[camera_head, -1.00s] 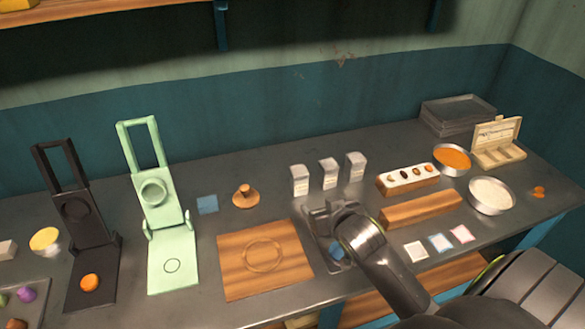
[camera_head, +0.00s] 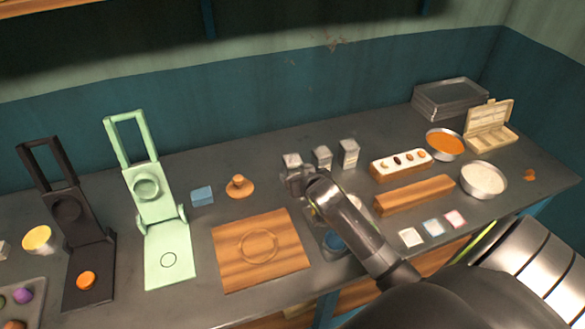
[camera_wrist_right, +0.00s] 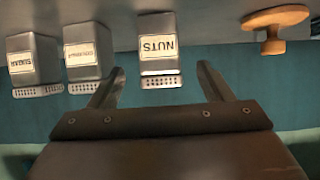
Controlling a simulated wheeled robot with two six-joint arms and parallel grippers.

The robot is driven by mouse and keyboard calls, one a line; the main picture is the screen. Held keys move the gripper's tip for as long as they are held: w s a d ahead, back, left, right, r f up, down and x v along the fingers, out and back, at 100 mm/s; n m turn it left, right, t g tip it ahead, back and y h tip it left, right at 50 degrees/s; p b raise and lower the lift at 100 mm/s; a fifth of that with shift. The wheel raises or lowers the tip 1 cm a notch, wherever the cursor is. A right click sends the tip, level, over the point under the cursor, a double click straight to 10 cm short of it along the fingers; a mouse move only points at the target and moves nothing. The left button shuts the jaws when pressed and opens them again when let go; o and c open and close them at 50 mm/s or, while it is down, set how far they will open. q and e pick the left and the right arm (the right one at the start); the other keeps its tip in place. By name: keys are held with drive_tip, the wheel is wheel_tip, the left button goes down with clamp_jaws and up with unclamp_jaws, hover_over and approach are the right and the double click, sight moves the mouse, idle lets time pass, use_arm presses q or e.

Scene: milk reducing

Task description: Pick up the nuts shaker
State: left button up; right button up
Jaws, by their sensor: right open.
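The nuts shaker (camera_head: 291,161) is the leftmost of three grey shakers on the table in the head view. In the right wrist view its white NUTS label (camera_wrist_right: 160,50) faces me, and it appears upside down between my fingers. My right gripper (camera_head: 298,183) is open and empty, close in front of this shaker, partly covering its lower part. In the right wrist view the two fingers (camera_wrist_right: 160,68) point toward the shaker, one on each side, with gaps showing. I cannot tell how far the fingertips are from it in depth. My left gripper is not in view.
Two other shakers (camera_head: 322,156) (camera_head: 349,153) stand just right of it, one labelled SUGAR (camera_wrist_right: 33,60). A wooden stamp (camera_head: 239,187) and wooden board (camera_head: 258,248) are to the left. A wooden block (camera_head: 413,195) and a bowl (camera_head: 484,179) lie right.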

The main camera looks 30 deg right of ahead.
sight(295, 170)
drive_tip(key=shift+p+x, duration=0.7)
drive_tip(key=shift+x, duration=2.6)
drive_tip(key=shift+r, duration=0.25)
drive_tip(key=shift+c, duration=0.3)
drive_tip(key=c, duration=1.1)
